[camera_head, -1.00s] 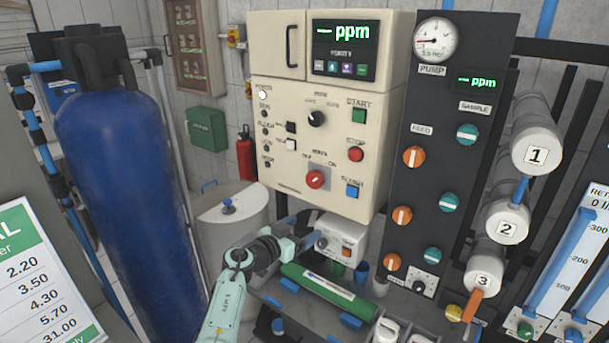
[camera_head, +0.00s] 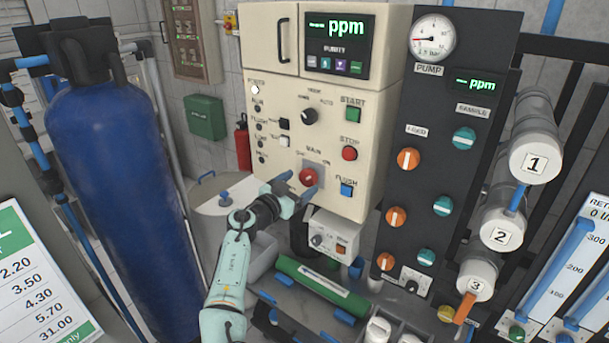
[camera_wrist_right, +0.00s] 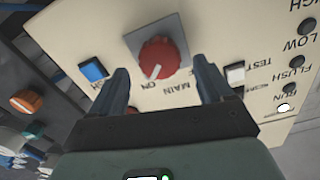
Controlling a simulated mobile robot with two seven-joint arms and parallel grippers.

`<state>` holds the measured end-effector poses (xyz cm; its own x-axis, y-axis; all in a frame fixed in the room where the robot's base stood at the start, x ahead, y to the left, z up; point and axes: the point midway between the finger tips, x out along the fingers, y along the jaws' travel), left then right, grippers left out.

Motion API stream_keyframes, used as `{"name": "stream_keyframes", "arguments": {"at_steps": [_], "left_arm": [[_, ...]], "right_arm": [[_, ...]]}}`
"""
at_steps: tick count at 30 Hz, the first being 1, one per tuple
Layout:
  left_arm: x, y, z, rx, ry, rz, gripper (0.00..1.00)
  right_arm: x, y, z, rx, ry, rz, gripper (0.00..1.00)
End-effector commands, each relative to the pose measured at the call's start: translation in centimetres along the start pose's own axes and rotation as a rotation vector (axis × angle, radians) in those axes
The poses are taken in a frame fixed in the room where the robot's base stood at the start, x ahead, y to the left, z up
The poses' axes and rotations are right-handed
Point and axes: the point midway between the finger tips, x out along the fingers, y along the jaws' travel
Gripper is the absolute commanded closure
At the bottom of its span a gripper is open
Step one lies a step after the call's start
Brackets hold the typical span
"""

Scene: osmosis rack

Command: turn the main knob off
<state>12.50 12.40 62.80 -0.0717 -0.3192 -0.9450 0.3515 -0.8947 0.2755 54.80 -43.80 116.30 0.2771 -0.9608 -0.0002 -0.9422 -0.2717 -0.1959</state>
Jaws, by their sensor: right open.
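The red main knob (camera_head: 308,176) sits on a grey square plate low on the cream control panel. In the right wrist view the knob (camera_wrist_right: 158,58) shows a white mark pointing down-left, towards the ON label. My right gripper (camera_head: 296,187) is open in front of the panel. In the wrist view its two dark fingers (camera_wrist_right: 162,72) lie either side of the knob in the picture, with gaps to it. I cannot tell whether the tips reach the knob's depth. My left gripper is not in view.
A blue FLUSH button (camera_head: 347,189) and a red STOP button (camera_head: 349,153) lie right of the knob. A small white box (camera_head: 335,236) hangs below the panel. A green cylinder (camera_head: 322,288) lies on the bench below. A blue tank (camera_head: 125,185) stands at left.

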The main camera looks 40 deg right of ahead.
Motion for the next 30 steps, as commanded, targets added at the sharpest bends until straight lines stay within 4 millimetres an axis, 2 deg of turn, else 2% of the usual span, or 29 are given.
{"name": "stream_keyframes", "arguments": {"at_steps": [3, 6, 17, 18, 20, 21, 23, 30], "left_arm": [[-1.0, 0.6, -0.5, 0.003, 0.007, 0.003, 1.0], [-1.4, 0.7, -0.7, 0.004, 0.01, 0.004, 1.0], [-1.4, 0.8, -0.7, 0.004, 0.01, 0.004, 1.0], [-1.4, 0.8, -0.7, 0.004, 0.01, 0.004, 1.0], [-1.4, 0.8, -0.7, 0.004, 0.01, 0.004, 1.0], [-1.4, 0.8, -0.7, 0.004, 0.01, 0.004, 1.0], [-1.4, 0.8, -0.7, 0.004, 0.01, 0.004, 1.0], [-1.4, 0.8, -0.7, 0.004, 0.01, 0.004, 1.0]], "right_arm": [[1.8, -0.1, -0.2, 0.0, 0.0, 0.001, 0.2], [2.6, -0.1, -0.1, -0.001, 0.0, 0.0, 0.2], [3.1, 0.0, 0.1, -0.002, -0.001, -0.002, 0.2], [3.1, 0.0, 0.1, -0.002, -0.001, -0.002, 0.27], [3.1, 0.0, 0.1, -0.002, -0.001, -0.001, 0.46], [3.1, 0.0, 0.1, -0.002, -0.001, -0.001, 0.59], [3.1, 0.0, 0.1, -0.002, -0.001, -0.001, 0.77], [3.1, 0.0, 0.1, -0.012, -0.001, -0.001, 0.76]]}}
